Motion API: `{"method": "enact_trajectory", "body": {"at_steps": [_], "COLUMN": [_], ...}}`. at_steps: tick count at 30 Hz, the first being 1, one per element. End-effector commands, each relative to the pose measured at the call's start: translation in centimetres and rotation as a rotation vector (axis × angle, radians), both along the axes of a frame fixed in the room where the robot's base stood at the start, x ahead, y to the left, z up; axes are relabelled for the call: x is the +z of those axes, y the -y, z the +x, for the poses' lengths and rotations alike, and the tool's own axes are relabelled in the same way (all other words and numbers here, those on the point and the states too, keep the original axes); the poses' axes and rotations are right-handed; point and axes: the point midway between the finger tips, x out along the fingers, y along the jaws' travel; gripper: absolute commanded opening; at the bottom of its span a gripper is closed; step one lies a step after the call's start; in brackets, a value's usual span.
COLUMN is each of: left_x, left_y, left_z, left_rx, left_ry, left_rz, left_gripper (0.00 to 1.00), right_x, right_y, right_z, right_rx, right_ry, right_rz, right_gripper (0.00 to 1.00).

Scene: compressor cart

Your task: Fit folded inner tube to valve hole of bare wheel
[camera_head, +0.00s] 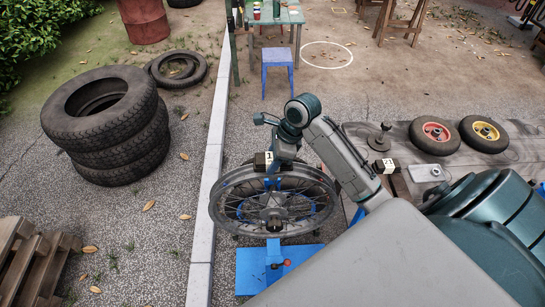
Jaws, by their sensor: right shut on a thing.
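The bare spoked wheel (222,212) lies roughly flat on a blue stand, its hub facing up. My right gripper (273,178) reaches down over the wheel's far rim, below my wrist. It is shut on a dark thing, seen only in part, that looks like the folded inner tube (296,183). The dark tube shows just inside the far rim. The fingertips are small and partly hidden. I cannot tell the valve or the valve hole, nor whether they touch. My left gripper is not in view.
A bench (397,145) at right bears a red-hubbed wheel (435,135), a yellow-hubbed wheel (487,133) and a block marked 2 (385,166). A block marked 1 (263,159) is by the far rim. Stacked tyres (115,120) stand left, beyond a kerb (207,190).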

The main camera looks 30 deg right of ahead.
Motion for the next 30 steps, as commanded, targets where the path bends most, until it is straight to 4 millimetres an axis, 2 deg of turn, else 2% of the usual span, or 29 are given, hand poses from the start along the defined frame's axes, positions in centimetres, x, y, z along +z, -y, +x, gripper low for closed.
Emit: {"method": "enact_trajectory", "body": {"at_steps": [8,9,12,18,21,30], "left_x": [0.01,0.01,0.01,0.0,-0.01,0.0], "left_y": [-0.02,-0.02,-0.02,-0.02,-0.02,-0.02], "left_z": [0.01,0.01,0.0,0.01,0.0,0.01], "left_rx": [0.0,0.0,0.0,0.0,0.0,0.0], "left_ry": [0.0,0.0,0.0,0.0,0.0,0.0], "left_rz": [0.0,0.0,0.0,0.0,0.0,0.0], "left_gripper": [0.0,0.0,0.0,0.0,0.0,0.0], "right_x": [-0.67,-0.62,-0.62,-0.64,-0.69,-0.54], "right_y": [-0.02,-0.01,0.0,0.01,0.02,0.08], "right_z": [0.01,0.02,0.01,0.01,-0.02,-0.03], "right_rx": [0.0,0.0,0.0,0.0,-0.001,0.0], "right_ry": [0.001,0.001,0.001,0.001,-0.001,0.0], "right_rz": [0.0,0.0,0.0,0.0,-0.001,-0.001], "right_gripper": [0.1,0.51,0.68,0.68,0.87,0.87]}}
